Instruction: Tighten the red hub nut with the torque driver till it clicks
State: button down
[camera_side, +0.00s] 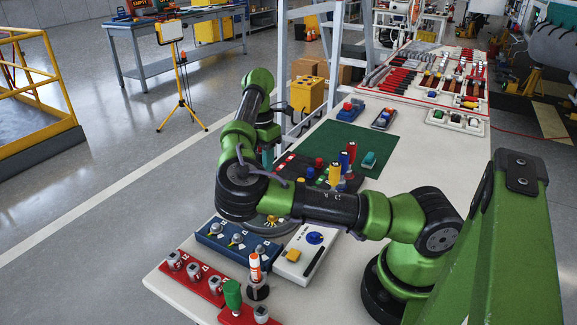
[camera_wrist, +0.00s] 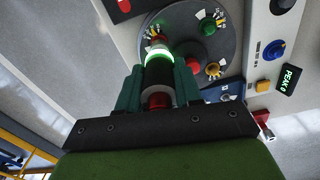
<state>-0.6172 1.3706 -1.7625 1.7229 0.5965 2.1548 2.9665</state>
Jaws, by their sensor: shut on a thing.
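My gripper (camera_wrist: 160,84) is shut on the torque driver (camera_wrist: 159,75), a dark cylinder with a red band and a glowing green ring, in the wrist view. The driver's far end reaches over the round grey hub plate (camera_wrist: 228,45). I cannot tell whether its tip touches a nut. A red round piece (camera_wrist: 197,54) sits on the plate just right of the driver; I cannot tell whether it is the red hub nut. A green-topped fitting (camera_wrist: 207,25) and a yellow one (camera_wrist: 213,69) stand near it.
A white box (camera_side: 301,249) with a blue knob stands beside the hub; its display reads PEAK and what looks like 0. A blue rack (camera_side: 215,240), a red socket rack (camera_side: 190,279) and an orange-white tube (camera_side: 255,267) stand nearby. The table's left edge is close.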

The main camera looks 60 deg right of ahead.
jog(key=shift+r, duration=2.55)
